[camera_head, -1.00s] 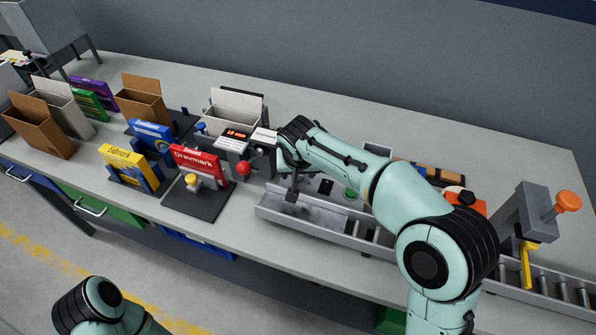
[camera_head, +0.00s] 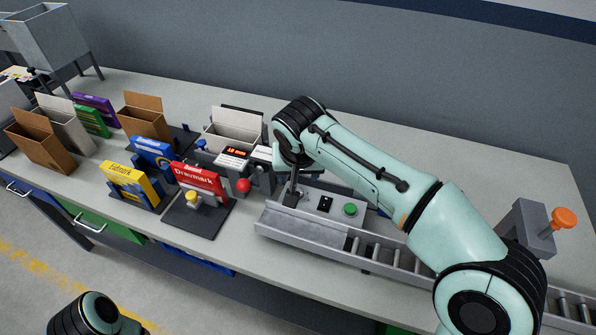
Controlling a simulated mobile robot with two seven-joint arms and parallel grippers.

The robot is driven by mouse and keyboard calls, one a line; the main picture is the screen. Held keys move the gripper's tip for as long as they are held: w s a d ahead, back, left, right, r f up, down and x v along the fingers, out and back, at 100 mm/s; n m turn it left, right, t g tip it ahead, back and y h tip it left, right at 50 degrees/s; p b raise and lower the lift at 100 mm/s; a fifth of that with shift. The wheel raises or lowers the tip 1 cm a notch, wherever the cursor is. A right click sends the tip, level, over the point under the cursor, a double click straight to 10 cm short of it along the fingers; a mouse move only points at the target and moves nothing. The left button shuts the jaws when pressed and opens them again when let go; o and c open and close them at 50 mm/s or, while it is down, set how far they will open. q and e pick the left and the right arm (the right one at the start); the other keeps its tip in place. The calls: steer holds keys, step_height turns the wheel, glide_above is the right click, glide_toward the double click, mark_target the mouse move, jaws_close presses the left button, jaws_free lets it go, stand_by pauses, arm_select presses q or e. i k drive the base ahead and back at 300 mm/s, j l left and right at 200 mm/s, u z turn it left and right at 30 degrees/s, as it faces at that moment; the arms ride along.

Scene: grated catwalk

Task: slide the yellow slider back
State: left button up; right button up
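A yellow knob (camera_head: 193,198) stands on a dark flat plate (camera_head: 207,222) in front of the red Drawmark box (camera_head: 200,178). It is the only yellow knob I see now, and I cannot tell whether it is the slider.
A red ball knob (camera_head: 243,186) and a lit display unit (camera_head: 236,153) stand between plate and gripper. A green button (camera_head: 350,209) sits behind the conveyor (camera_head: 310,233). An orange knob (camera_head: 564,218) is at the right. Open cartons fill the bench's left.

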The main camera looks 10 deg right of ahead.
mark_target(195, 196)
steer(key=k, duration=1)
